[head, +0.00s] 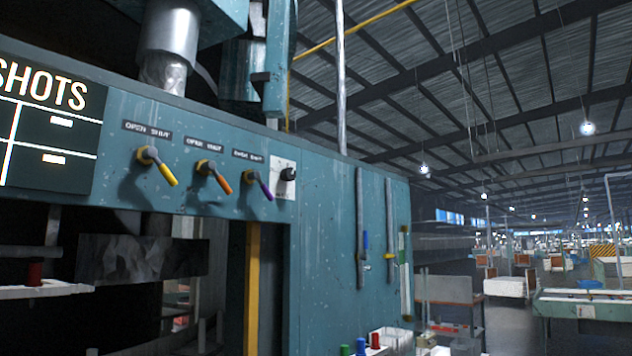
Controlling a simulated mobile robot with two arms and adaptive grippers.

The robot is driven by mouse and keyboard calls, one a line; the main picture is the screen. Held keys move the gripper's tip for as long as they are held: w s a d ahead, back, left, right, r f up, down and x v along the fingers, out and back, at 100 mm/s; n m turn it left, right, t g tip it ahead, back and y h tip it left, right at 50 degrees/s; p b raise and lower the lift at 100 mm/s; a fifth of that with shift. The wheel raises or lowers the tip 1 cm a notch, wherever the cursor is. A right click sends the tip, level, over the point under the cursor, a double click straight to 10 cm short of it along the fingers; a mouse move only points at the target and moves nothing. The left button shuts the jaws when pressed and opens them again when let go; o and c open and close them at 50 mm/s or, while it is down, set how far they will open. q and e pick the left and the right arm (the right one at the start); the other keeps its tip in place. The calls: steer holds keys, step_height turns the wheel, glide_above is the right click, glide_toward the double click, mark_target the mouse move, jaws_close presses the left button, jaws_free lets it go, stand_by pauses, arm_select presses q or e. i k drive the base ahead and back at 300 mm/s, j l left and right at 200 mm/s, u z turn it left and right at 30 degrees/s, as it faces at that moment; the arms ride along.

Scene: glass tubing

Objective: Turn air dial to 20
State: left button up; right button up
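A small black dial knob (288,174) sits on a white plate (284,188) on the teal machine panel, right of a row of levers. The marks on the plate are too small to read, so I cannot tell its setting or whether it is the air dial. Neither of my grippers is in the head view.
A yellow lever (158,165), an orange lever (214,176) and a purple lever (260,185) stick out left of the knob. Two vertical tubes (361,230) run down the panel at right. Red, green and blue items (360,346) stand below. Open floor (508,325) shows at right.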

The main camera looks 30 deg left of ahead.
mark_target(288, 174)
steer(key=i, duration=2.05)
